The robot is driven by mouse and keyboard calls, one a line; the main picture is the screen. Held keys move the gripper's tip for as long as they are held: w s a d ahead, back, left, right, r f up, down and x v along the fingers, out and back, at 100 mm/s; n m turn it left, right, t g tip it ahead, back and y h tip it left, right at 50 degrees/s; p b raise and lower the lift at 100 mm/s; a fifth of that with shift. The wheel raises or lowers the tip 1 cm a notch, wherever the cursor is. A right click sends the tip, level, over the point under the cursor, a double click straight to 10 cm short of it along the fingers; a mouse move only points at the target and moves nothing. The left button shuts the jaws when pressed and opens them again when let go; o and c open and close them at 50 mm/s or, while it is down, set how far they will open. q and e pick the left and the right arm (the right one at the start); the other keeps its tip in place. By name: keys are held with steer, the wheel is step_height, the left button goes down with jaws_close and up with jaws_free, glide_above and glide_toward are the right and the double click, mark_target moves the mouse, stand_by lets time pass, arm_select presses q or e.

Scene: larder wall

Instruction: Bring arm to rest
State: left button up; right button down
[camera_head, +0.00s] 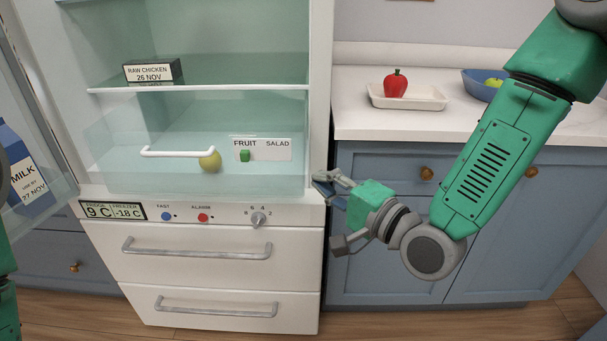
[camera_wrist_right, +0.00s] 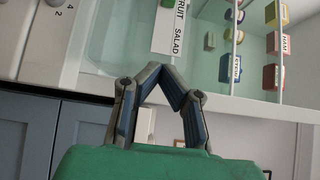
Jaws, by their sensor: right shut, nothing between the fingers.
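My right arm, green, comes in from the upper right in the head view. Its right gripper (camera_head: 325,186) is shut and empty, in front of the right edge of the fridge (camera_head: 318,120), near the crisper drawer (camera_head: 120,165) and control panel. In the right wrist view the right gripper (camera_wrist_right: 155,72) has its fingertips together, pointing toward the FRUIT SALAD label (camera_wrist_right: 172,25). At the left edge of the head view a green part of my left arm shows; its gripper is not in view.
The open fridge door with a milk carton (camera_head: 25,170) is at left. A raw chicken box (camera_head: 153,71) is on the shelf. A yellow-green fruit (camera_head: 210,159) lies in the drawer. A red pepper (camera_head: 395,84) on a white tray (camera_head: 430,102) and a blue bowl (camera_head: 474,83) stand on the counter.

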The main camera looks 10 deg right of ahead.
steer(key=s+d+f+n+g+h, duration=0.1)
steer(key=s+f+n+g, duration=0.2)
steer(key=f, duration=0.4)
steer(key=s+d+f+n+g+h+p, duration=0.1)
steer(key=s+f+g+h, duration=0.1)
steer(key=s+f, duration=0.3)
steer(key=s+d+f+n+g+h, duration=0.1)
steer(key=s+d+f+n+g, duration=0.15)
steer(key=f, duration=0.55)
arm_select(q)
steer(key=shift+a+r+p, duration=0.2)
steer(key=shift+r+p, duration=0.2)
steer(key=shift+r, duration=0.25)
steer(key=shift+a+r+p, duration=0.2)
steer(key=shift+r+p, duration=0.2)
steer(key=shift+r, duration=0.2)
arm_select(e)
steer(key=s+d+f+n+g+h, duration=0.1)
steer(key=s+d+f+n+g, duration=0.1)
steer(key=s, duration=0.4)
steer(key=s+d+f+n+g+h, duration=0.2)
steer(key=s+f+g, duration=0.1)
steer(key=s, duration=0.4)
steer(key=s+d+f+n+g+h, duration=0.2)
steer(key=s+d+f, duration=0.1)
steer(key=s, duration=0.3)
steer(key=shift+s+f+g, duration=0.15)
steer(key=shift+f+g, duration=0.2)
steer(key=shift+f, duration=0.4)
